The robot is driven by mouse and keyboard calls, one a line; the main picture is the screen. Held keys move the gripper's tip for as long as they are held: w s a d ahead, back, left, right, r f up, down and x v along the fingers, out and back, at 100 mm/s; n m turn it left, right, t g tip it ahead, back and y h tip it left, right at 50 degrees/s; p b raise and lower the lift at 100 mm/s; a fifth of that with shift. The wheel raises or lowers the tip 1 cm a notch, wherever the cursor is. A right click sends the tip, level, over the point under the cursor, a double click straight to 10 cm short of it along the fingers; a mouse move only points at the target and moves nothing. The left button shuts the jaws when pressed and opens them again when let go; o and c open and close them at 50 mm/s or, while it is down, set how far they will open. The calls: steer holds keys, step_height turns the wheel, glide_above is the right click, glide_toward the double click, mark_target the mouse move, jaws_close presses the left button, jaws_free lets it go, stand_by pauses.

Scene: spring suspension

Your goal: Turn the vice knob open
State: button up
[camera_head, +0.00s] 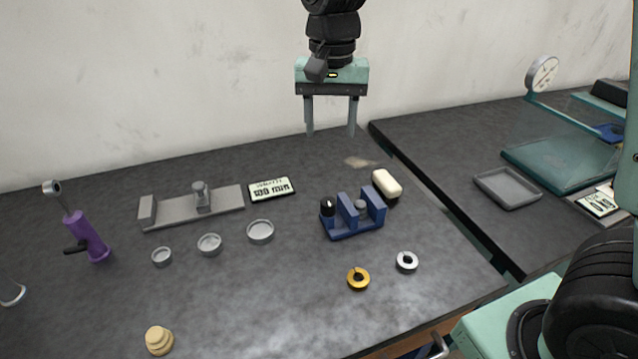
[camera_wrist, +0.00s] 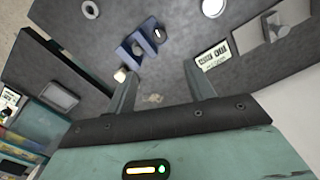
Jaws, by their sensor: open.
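A blue vice (camera_head: 352,221) stands on the dark grey workbench, right of centre in the head view. Its black round knob (camera_head: 327,206) with a white mark is at its left end. A grey round part shows between its blue jaws. The blue vice (camera_wrist: 138,47) also shows in the wrist view, upper middle, with its knob (camera_wrist: 156,33) on its right side. My gripper (camera_head: 331,131) is open and empty, pointing down, above and behind the vice near the back wall. Its fingers touch nothing in the head view.
A cream block (camera_head: 386,184) sits right behind the vice. A yellow ring (camera_head: 358,278) and a silver ring (camera_head: 406,262) lie in front. A display (camera_head: 271,189), a grey slide fixture (camera_head: 195,206) and several small dishes lie left. A purple tool (camera_head: 88,238) stands far left.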

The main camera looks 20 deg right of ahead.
mark_target(329, 201)
step_height(329, 201, down, 17)
steer(key=shift+s+f+p, duration=0.1)
steer(key=shift+p, duration=0.5)
steer(key=c, duration=1)
